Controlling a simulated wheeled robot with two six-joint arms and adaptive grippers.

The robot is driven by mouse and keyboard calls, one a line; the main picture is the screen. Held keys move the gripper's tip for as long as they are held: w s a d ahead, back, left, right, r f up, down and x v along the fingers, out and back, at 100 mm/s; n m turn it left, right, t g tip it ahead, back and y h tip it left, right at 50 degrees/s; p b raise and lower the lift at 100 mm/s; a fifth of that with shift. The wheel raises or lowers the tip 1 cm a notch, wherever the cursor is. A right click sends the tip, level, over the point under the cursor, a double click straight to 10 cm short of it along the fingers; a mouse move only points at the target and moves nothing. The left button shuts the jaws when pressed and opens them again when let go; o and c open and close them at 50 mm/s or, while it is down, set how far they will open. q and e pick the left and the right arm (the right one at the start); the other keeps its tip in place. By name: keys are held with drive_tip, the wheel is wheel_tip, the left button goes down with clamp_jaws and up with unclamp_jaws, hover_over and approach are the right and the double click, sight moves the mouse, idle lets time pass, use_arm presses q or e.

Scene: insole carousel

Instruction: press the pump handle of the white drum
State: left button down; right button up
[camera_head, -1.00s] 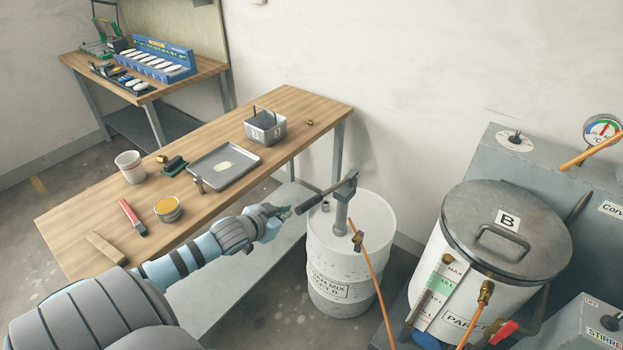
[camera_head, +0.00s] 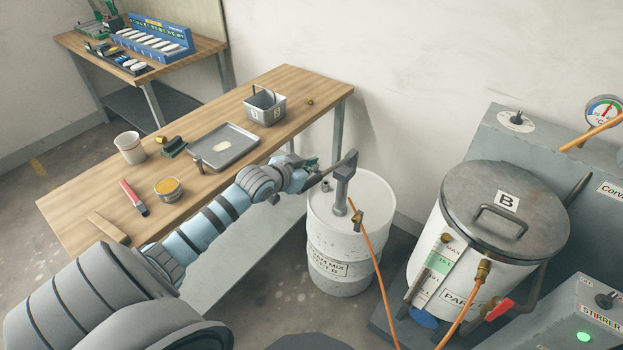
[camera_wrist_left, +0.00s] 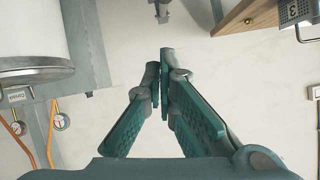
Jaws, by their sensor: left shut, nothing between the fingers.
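The white drum (camera_head: 325,235) stands on the floor beside the wooden table. Its grey pump (camera_head: 341,188) rises from the top, and the handle (camera_head: 327,173) slants from the pump head down to the left. My left gripper (camera_head: 312,165) is at the handle's left part and overlaps it in the head view; I cannot tell whether they touch. In the left wrist view its green fingers (camera_wrist_left: 163,75) are shut with nothing between them. A small grey part at that view's top edge may belong to the pump. My right gripper is not in view.
The wooden table (camera_head: 110,185) holds a tray (camera_head: 232,158), a wire-handled bin (camera_head: 265,112), cups and tools. A lidded tank B (camera_head: 445,225) stands right of the drum. An orange hose (camera_head: 375,265) runs down from the drum's front.

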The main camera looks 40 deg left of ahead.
use_arm(q)
drive_tip(key=f, duration=0.1)
drive_tip(key=w+f, duration=0.1)
drive_tip(key=f, duration=0.1)
drive_tip(key=a+f, duration=0.1)
drive_tip(key=f, duration=0.1)
drive_tip(key=shift+w+b, duration=0.25)
drive_tip(key=shift+b, duration=0.1)
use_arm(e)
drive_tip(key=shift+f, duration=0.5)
use_arm(q)
drive_tip(key=shift+f, duration=0.15)
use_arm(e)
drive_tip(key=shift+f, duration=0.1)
